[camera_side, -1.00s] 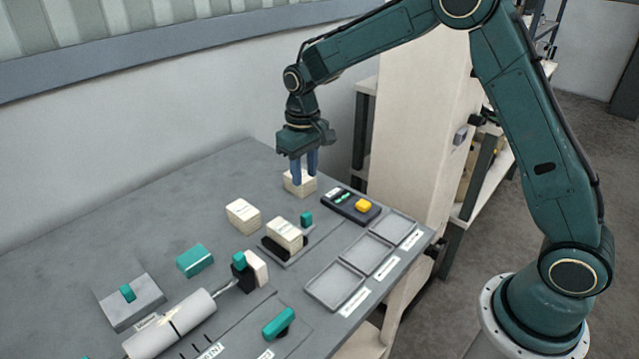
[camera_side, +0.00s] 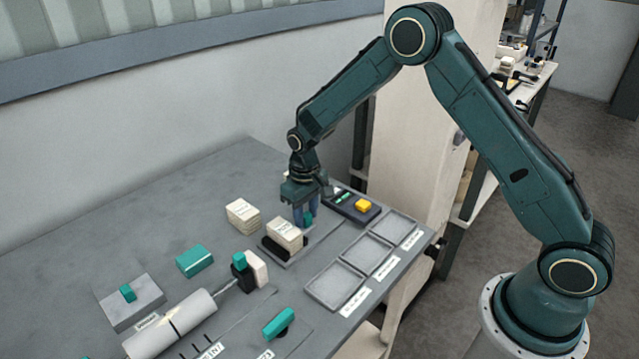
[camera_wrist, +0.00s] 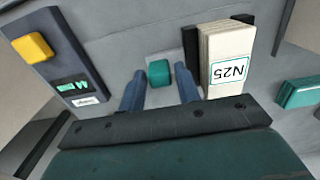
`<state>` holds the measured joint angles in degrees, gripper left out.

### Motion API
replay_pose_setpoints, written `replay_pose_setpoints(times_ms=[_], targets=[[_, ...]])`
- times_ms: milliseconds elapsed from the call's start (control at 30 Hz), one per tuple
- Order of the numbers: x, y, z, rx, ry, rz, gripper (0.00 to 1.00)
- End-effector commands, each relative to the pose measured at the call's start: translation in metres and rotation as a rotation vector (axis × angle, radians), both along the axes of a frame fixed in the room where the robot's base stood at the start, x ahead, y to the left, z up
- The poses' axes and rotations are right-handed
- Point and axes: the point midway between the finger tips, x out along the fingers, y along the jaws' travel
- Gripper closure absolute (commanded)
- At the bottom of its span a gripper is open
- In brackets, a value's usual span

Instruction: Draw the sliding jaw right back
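The clamp fixture (camera_side: 300,250) sits mid-table with a cream block (camera_side: 284,234) between its dark jaws; in the wrist view this block (camera_wrist: 222,58) is labelled N25. A dark jaw (camera_wrist: 191,50) stands against the block on the side towards a teal knob (camera_wrist: 159,72). I take this knob as the sliding jaw's handle; it also shows at my fingers in the side view (camera_side: 309,218). My gripper (camera_wrist: 160,80) is open, its blue fingers either side of the knob with a gap at each side. My gripper (camera_side: 304,222) is low over the fixture.
A dark box with a yellow button (camera_side: 362,205) lies close behind right. Grey trays (camera_side: 334,286) line the right edge. A stack of cream blocks (camera_side: 242,216) and a teal block (camera_side: 194,261) stand left. A white roller (camera_side: 170,328) lies at front left.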

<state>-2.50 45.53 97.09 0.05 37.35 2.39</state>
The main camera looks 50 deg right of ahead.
Motion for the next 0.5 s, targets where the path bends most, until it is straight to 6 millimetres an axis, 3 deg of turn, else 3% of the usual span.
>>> replay_pose_setpoints(times_ms=[433,500], targets=[[-0.0003,0.0000,-0.0090,0.000,0.000,0.000,0.67],[-0.0003,0.0000,-0.0090,0.000,0.000,0.000,0.77]])
